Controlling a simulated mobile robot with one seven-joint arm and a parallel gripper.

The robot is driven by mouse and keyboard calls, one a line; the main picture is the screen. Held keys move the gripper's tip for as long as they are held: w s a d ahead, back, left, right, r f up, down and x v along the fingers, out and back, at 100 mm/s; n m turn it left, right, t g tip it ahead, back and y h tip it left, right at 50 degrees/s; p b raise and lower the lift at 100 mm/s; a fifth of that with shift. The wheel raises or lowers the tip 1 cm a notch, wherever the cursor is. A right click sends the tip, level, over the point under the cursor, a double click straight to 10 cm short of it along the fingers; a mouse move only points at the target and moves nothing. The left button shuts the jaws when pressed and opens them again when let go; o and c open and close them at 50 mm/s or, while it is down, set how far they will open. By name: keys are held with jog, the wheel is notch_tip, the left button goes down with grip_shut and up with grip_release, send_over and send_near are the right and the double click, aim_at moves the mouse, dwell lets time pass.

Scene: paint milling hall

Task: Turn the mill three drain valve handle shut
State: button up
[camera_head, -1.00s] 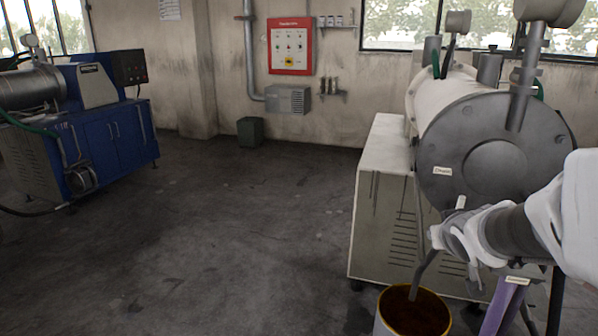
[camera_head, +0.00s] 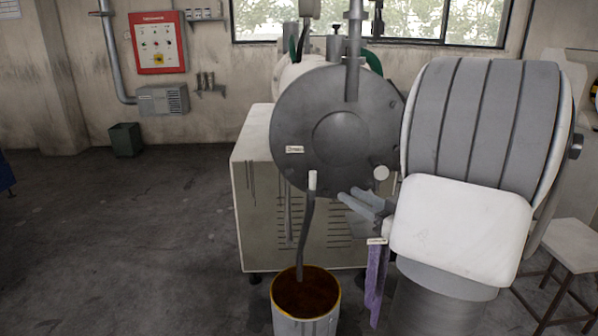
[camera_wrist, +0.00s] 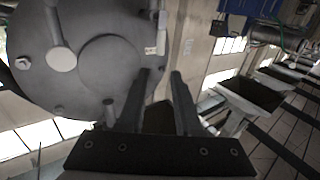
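The mill (camera_head: 283,115) has a round grey end plate with a small tag that I cannot read clearly. Below the plate, a short upright white piece (camera_head: 312,181), which looks like the drain valve handle, tops a grey drain pipe (camera_head: 306,225). The pipe runs down into a bucket (camera_head: 303,325) of brown liquid. My gripper (camera_head: 347,194) is open and empty, to the right of the white piece and apart from it. In the wrist view my two fingers (camera_wrist: 160,74) are spread, with the end plate (camera_wrist: 85,80) beside them. My arm covers the right of the scene.
A purple cloth (camera_head: 374,285) with a tag hangs just below my gripper. A stool (camera_head: 570,245) stands at the right. A red panel (camera_head: 158,42) and a grey box (camera_head: 163,100) are on the back wall, with a green bin (camera_head: 126,139) below. The floor at left is clear.

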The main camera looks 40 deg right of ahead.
aim_at(311, 174)
jog(key=w+b, duration=0.1)
jog(key=w, duration=0.4)
jog(key=w+b, duration=0.1)
jog(key=w, duration=1.1)
jog(key=shift+w+a+b, duration=0.1)
jog(key=shift+a+b, duration=0.3)
grip_shut()
dwell(0.4)
